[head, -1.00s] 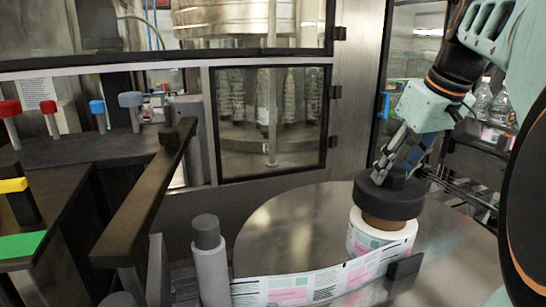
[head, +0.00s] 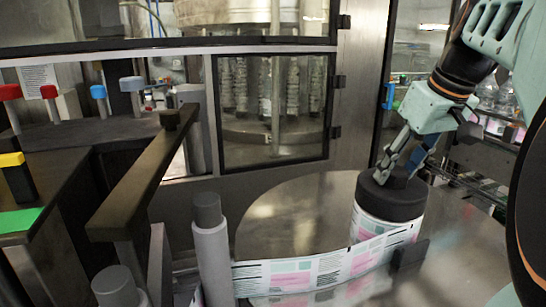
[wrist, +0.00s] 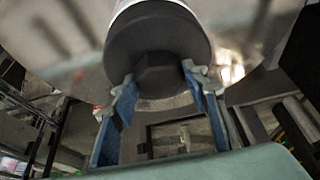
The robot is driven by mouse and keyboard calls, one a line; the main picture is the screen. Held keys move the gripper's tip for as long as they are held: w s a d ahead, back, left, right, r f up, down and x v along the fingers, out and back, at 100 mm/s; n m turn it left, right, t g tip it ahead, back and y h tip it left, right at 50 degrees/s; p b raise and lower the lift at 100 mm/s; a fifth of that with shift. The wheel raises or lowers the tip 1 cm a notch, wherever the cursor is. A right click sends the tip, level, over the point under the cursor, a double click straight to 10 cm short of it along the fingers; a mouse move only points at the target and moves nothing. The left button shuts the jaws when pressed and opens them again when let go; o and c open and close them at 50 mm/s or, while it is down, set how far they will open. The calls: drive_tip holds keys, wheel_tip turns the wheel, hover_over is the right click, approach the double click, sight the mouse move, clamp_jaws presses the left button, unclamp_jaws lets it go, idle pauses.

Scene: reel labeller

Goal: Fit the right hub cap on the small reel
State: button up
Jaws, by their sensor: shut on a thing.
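The dark hub cap (head: 390,197) sits over the top of the small reel (head: 378,229), a white roll with pink and green labels. The cap looks level, and no brown core shows between cap and roll. My gripper (head: 392,174) is shut on the cap's raised knob from above. In the wrist view the two fingers (wrist: 160,82) stand on either side of the dark knob (wrist: 158,70), in front of the cap's round face (wrist: 155,32). A sliver of the white reel shows behind the cap. The inside of the cap is hidden.
A label strip (head: 295,277) runs from the reel to a grey roller (head: 210,245) at left. A dark block (head: 410,253) stands beside the reel. The round metal table (head: 290,215) is bare behind the strip. A dark bar (head: 150,175) crosses at left.

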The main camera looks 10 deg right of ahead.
drive_tip(key=o, duration=1.5)
drive_tip(key=shift+r, duration=0.1)
drive_tip(key=v, duration=1.2)
